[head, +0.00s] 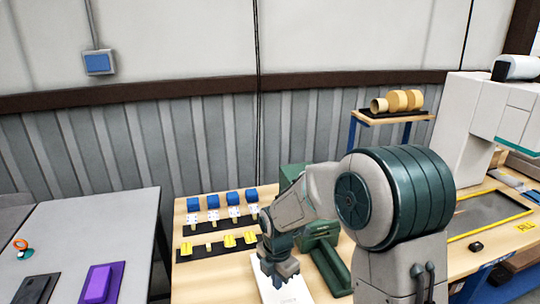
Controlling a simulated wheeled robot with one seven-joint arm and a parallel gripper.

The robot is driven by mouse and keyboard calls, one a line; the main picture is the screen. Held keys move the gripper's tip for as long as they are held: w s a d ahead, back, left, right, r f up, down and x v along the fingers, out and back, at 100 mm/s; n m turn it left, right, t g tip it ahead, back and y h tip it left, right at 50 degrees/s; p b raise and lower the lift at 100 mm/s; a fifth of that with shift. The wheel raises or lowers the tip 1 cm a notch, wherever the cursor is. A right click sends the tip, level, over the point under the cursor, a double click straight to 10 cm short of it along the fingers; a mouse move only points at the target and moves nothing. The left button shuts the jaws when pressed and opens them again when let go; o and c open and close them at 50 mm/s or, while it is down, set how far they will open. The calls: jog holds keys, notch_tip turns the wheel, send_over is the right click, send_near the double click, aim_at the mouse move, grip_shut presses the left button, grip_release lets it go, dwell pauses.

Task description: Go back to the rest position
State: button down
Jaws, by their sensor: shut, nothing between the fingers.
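My gripper (277,277) points down at the end of my arm, low in the middle of the head view. It is shut and holds nothing. A white flat item (290,292) lies on the wooden table (192,271) under and beside it. From this view I cannot tell whether the fingertips touch the white item. My arm rises to the right of the gripper and hides part of the table behind it.
Black strips with blue blocks (232,197) and yellow pieces (229,241) stand left of my gripper. A green machine (318,232) is close behind my arm. A grey table (95,232) with a purple block (98,284) is at the left, across a gap.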

jog(key=s+d+r+m+t, duration=0.1)
jog(key=s+d+r+m, duration=0.5)
jog(key=s+m, duration=0.3)
jog(key=s+d+r+m+t, duration=0.2)
jog(key=s+d+r+m, duration=0.5)
jog(key=m, duration=1)
jog(key=shift+s+r, duration=1)
jog(key=shift+s, duration=0.2)
jog(key=shift+d, duration=0.1)
